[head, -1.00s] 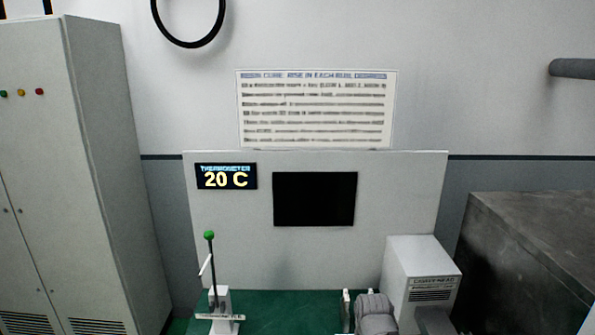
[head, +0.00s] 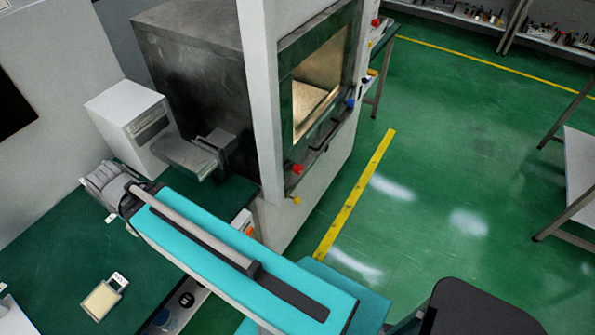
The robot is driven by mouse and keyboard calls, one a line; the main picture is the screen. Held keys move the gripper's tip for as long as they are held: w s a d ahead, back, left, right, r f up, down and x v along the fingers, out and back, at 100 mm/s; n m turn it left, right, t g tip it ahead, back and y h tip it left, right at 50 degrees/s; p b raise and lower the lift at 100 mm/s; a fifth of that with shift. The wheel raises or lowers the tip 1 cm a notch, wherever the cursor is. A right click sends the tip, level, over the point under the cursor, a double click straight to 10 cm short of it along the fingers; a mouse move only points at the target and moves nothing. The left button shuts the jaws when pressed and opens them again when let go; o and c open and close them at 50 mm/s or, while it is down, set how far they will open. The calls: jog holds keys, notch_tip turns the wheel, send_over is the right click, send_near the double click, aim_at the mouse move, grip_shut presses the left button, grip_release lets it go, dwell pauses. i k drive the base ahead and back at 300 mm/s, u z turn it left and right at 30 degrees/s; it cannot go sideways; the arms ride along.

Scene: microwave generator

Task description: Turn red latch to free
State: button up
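Two small red parts show on the front of the dark chamber: a red knob (head: 297,169) at the lower left below its opening, and another red knob (head: 376,22) at the upper right. Which of them is the red latch I cannot tell. A long teal link, apparently of my arm, runs from the lower middle up to a grey ribbed end over the green bench. My gripper (head: 96,200) seems to be at that end, left of the chamber and well apart from both red knobs. Its fingers are too small and partly hidden to read.
The dark chamber (head: 190,75) has a lit opening. A white box (head: 130,115) and a grey metal block (head: 185,157) stand left of it. A beige-and-white item (head: 104,297) lies on the green bench (head: 60,250). Green floor (head: 460,170) with a yellow line is open at right.

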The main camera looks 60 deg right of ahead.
aim_at(298, 169)
jog(key=k, duration=0.35)
jog(key=z, duration=1.6)
jog(key=k, duration=0.35)
jog(key=i, duration=0.5)
jog(key=u, duration=0.05)
